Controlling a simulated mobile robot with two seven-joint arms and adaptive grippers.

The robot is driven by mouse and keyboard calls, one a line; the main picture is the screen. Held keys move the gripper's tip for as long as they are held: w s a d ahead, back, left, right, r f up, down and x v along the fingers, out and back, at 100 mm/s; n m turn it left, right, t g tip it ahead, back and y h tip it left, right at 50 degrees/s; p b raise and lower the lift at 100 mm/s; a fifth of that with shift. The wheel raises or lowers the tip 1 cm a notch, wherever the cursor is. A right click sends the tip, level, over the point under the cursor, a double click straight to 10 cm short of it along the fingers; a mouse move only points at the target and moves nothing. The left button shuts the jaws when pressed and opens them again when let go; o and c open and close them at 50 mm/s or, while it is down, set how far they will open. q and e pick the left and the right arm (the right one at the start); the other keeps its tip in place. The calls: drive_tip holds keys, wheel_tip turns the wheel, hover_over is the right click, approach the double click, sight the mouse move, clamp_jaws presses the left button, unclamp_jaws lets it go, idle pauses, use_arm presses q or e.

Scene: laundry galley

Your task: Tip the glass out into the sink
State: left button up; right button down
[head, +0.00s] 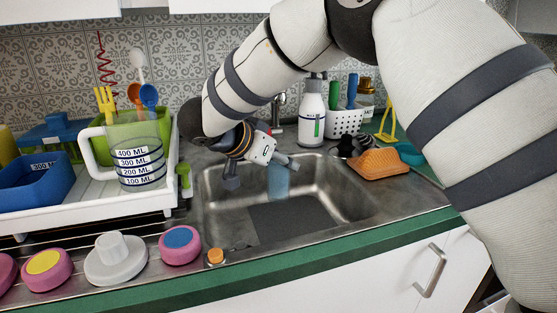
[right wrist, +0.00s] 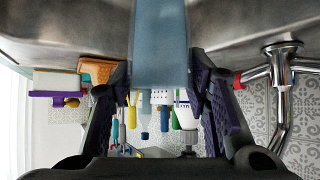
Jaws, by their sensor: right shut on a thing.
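The sink (head: 345,190) is a steel basin in the middle of the head view, with a dark grey rectangle on its floor. My right gripper (head: 262,177) is over the sink, shut on a pale blue see-through glass (head: 278,181). The glass looks close to vertical and sits above the basin. In the right wrist view the glass (right wrist: 160,45) is between the two dark fingers, and the scene appears upside down. I cannot tell which end is its mouth or whether it holds liquid. My left gripper is not in view.
A white rack (head: 85,205) with a measuring jug (head: 137,158) stands left of the sink. Behind are the tap (right wrist: 283,75), a spray bottle (head: 312,115) and a white caddy (head: 345,123). An orange sponge-like block (head: 379,164) lies right. Several pink discs line the front left.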

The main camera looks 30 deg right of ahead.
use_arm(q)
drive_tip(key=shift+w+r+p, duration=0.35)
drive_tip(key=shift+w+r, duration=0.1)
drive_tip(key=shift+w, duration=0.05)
use_arm(e)
drive_tip(key=w+a+r+y, duration=0.1)
drive_tip(key=a+r, duration=0.6)
drive_tip(key=a, duration=0.1)
drive_tip(key=shift+w+a+r, duration=0.2)
drive_tip(key=shift+w+r, duration=0.1)
drive_tip(key=shift+w, duration=0.05)
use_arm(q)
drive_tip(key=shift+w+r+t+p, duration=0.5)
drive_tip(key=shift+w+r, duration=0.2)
use_arm(e)
wheel_tip(320, 180, down, 7)
drive_tip(key=d+m+t+y, duration=0.1)
drive_tip(key=m+t+y, duration=0.1)
drive_tip(key=y, duration=0.9)
drive_tip(key=shift+s+d+f+m+t, duration=0.2)
drive_tip(key=shift+m+t, duration=0.2)
drive_tip(key=shift+m, duration=0.2)
